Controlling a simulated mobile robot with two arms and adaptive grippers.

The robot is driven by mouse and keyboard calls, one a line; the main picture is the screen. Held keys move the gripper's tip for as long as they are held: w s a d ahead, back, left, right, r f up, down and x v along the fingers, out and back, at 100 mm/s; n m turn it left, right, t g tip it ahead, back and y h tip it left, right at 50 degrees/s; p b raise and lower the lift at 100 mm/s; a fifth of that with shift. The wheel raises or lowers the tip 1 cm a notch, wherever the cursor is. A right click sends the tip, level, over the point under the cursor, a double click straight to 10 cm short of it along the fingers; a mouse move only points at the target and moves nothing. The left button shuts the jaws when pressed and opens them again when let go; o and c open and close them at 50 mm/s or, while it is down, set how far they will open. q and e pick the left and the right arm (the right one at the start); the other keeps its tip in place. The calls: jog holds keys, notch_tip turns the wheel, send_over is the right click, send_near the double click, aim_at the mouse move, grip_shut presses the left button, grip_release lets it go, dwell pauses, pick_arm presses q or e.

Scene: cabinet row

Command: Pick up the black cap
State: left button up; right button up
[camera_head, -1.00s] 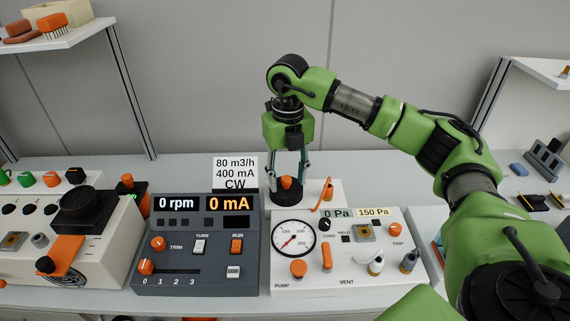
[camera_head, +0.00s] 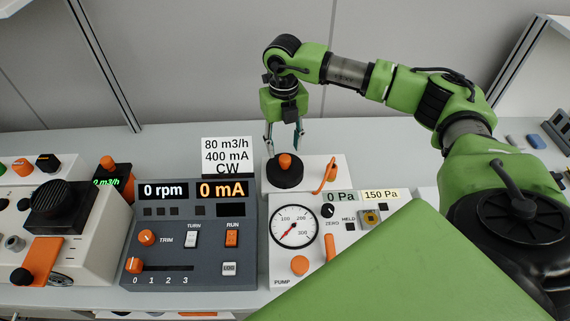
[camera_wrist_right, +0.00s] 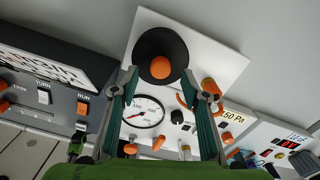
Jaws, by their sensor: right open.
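The black cap (camera_head: 285,176) is a round black disc with an orange knob on top. It sits on the white box behind the gauge panel, and it also shows in the right wrist view (camera_wrist_right: 178,45). My right gripper (camera_head: 284,143) points down, open and empty, with its fingertips just above and behind the orange knob in the head view. In the right wrist view the fingers of the right gripper (camera_wrist_right: 163,80) stand apart on either side below the cap, and neither visibly touches it. My left gripper is not in view.
An orange lever (camera_head: 331,172) stands on the white box right of the cap. A white sign (camera_head: 228,155) and the dark control panel (camera_head: 205,262) are to the left. The gauge panel (camera_head: 283,262) is in front. Bare bench lies behind the boxes.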

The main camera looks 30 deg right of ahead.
aim_at(284, 156)
jog(key=shift+f, duration=0.3)
notch_tip(284, 156, down, 4)
jog(key=shift+f+p, duration=0.1)
jog(key=shift+p, duration=0.85)
jog(key=shift+f, duration=0.35)
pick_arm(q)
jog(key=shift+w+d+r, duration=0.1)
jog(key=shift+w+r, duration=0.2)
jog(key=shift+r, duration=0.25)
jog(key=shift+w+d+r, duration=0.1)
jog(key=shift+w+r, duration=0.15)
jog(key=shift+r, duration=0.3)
pick_arm(e)
jog(key=shift+f, duration=0.15)
grip_shut()
